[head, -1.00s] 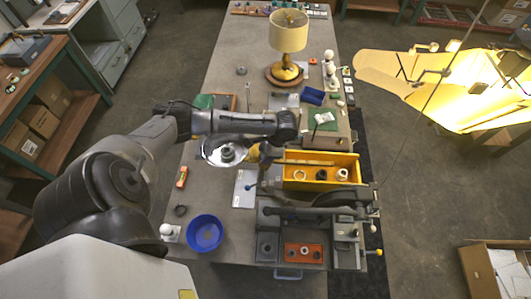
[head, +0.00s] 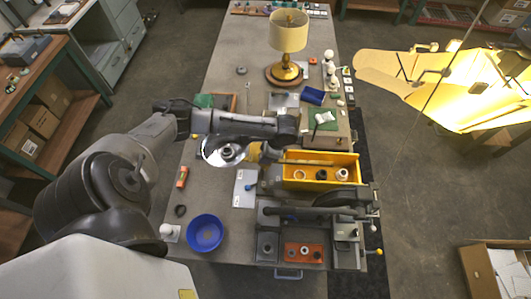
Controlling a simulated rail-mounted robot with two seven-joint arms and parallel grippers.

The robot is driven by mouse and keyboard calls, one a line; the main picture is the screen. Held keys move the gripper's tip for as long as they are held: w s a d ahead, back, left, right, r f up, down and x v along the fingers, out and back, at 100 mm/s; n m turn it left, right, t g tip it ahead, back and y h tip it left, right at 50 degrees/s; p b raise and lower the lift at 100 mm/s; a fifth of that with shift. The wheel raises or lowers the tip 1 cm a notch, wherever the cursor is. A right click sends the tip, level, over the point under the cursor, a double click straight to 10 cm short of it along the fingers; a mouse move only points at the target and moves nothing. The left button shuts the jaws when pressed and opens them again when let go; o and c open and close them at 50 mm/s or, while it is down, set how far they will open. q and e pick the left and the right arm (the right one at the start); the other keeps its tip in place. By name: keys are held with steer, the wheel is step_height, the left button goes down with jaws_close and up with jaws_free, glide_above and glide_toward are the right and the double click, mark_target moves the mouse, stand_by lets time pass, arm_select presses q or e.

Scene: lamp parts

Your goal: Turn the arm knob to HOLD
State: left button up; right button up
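My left arm comes in from the left, and its wrist hangs over the bench beside the yellow bin. My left gripper (head: 266,155) is small and partly hidden below the wrist; its fingers cannot be made out. A shiny round metal reflector (head: 212,152) with a dark centre shows just left of it, beside a yellow part (head: 254,152). A dark jointed arm (head: 343,199) lies across the grey fixture (head: 267,221) at the bench front. A small orange-yellow knob (head: 379,252) sticks out at the fixture's right side. No HOLD marking is readable, so I cannot tell which knob is the arm knob.
The yellow bin (head: 350,158) holds several small parts. A blue bowl (head: 204,232) stands at the front left, and an orange tray (head: 304,252) sits in the fixture. A table lamp (head: 289,35) stands farther back. The bench (head: 225,85) is fairly clear at back left.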

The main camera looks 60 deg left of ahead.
arm_select(q)
steer(key=o, duration=0.9)
steer(key=shift+b+v, duration=0.6)
steer(key=shift+v, duration=6.35)
steer(key=shift+d, duration=0.1)
